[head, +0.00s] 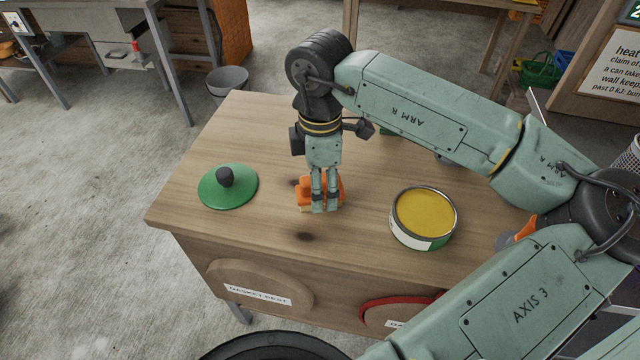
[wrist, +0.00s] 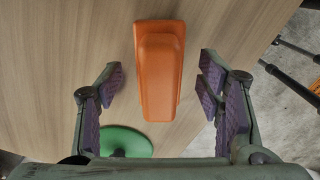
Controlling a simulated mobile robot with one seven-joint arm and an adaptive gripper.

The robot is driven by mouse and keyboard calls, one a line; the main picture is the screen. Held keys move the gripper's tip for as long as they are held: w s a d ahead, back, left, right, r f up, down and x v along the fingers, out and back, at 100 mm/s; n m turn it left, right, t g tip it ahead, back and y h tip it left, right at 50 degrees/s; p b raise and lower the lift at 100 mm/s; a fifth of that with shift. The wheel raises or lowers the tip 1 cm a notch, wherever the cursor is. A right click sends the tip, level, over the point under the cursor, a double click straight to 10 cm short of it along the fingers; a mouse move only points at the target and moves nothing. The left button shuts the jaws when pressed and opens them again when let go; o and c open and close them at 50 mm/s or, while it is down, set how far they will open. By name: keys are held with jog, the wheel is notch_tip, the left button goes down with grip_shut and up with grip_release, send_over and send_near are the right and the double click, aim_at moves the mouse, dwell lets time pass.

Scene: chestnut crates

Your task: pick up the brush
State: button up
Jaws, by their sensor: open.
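An orange block-like thing with a raised, tapered top lies on the wooden bench; I take it as the brush (head: 304,196), though no bristles show. In the wrist view the brush (wrist: 160,75) lies between the two finger lines, with clear gaps on both sides. My gripper (head: 325,207) points down over it and hides part of it in the head view. My gripper (wrist: 160,90) is open, its purple pads apart and not touching the brush.
A green lid with a dark knob (head: 228,190) lies left of the brush. An open can of yellow contents (head: 424,212) stands to the right. Another orange thing (head: 524,229) is partly hidden by my arm. The bench's front left top (head: 215,228) is clear.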

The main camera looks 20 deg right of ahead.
jog(key=shift+f, duration=0.8)
jog(key=shift+c, duration=0.2)
jog(key=c, duration=1.4)
jog(key=shift+r, duration=0.1)
jog(key=shift+r+b, duration=0.35)
jog(key=shift+r, duration=0.1)
notch_tip(320, 180, up, 2)
jog(key=shift+w+r+b, duration=0.1)
jog(key=shift+r+b, duration=0.05)
jog(key=shift+b, duration=0.4)
jog(key=s+a+b, duration=0.1)
jog(key=s, duration=0.4)
jog(key=s+a+r+b, duration=0.1)
jog(key=s, duration=0.4)
jog(key=s+a+b, duration=0.1)
jog(key=s+b, duration=0.1)
jog(key=s, duration=0.3)
jog(key=shift+s+a+r, duration=0.25)
jog(key=shift+s+r, duration=0.05)
jog(key=shift+s, duration=0.1)
